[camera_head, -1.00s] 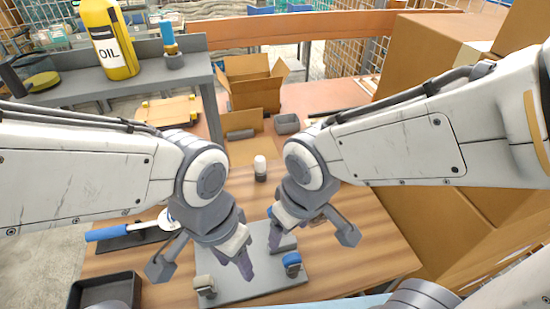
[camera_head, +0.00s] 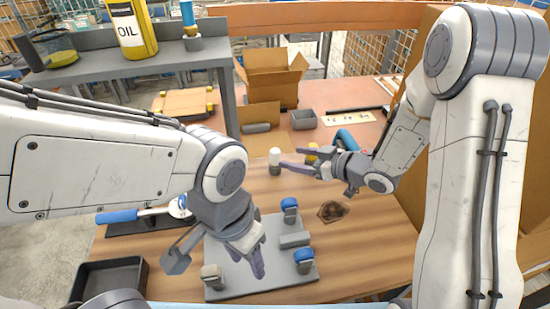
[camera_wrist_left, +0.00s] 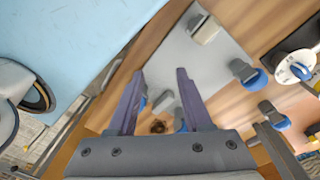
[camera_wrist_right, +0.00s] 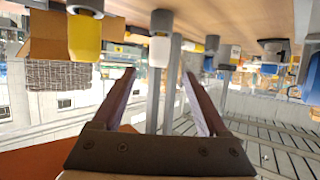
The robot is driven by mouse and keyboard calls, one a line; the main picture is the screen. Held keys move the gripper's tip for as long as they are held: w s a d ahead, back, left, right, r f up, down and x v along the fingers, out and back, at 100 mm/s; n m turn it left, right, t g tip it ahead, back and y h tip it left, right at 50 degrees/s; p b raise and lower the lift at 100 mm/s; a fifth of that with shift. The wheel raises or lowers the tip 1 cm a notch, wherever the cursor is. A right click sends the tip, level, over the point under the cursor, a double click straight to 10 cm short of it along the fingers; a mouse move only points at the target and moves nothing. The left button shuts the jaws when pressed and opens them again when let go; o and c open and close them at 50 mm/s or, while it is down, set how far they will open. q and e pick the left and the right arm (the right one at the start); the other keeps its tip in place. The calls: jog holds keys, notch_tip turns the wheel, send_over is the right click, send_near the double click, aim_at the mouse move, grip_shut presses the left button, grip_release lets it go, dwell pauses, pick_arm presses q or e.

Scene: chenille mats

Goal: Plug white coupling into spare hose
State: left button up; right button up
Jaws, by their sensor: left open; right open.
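A white-topped piece with a grey lower part (camera_head: 275,160), which looks like the white coupling, stands upright on the wooden table. My right gripper (camera_head: 284,157) is open and level, its fingertips pointing left at this piece. The right wrist view, upside down, shows the white piece (camera_wrist_right: 160,50) between and beyond the fingers, seemingly not gripped. My left gripper (camera_head: 259,262) is open and empty above the grey plate (camera_head: 240,286); its fingers also show in the left wrist view (camera_wrist_left: 160,75). I cannot tell which piece is the spare hose.
The plate carries blue-topped pieces (camera_head: 303,257), an off-white one (camera_head: 212,274) and a grey block (camera_head: 294,240). A yellow piece (camera_head: 312,151) and a blue one (camera_head: 346,139) stand near my right gripper. A dark patch (camera_head: 333,211) lies right of the plate. A black tray (camera_head: 110,283) is front left.

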aim_at(280, 155)
jog(key=p+x, duration=0.1)
jog(key=x, duration=0.7)
jog(key=shift+w+f, duration=0.15)
jog(key=shift+f, duration=0.1)
grip_shut()
